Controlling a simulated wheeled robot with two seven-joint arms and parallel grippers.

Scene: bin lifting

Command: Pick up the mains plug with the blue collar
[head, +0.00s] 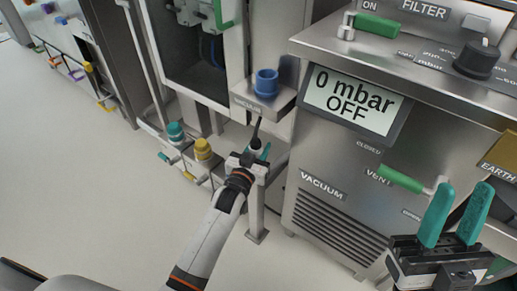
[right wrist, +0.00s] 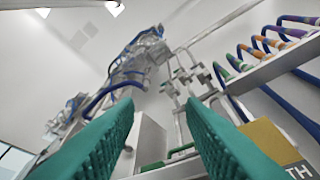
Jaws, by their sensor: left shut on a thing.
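A blue collar-like piece (head: 266,83) stands upright on a small steel shelf (head: 281,104) in the head view. I cannot tell whether it belongs to the mains plug. My left gripper (head: 259,152) is below that shelf, shut on a small dark piece (head: 256,142). A thin dark stem or cable rises from this piece towards the shelf's underside. The fingers hide most of what is held, and no blue shows on it. My right gripper (head: 457,215) is open and empty, its teal fingers pointing up; it also shows in the right wrist view (right wrist: 150,135).
The steel vacuum cabinet (head: 333,192) with a "0 mbar OFF" display (head: 351,100) stands right of the left gripper. Its green-handled vent valve (head: 400,178) sticks out near the right gripper. Floor at left is clear.

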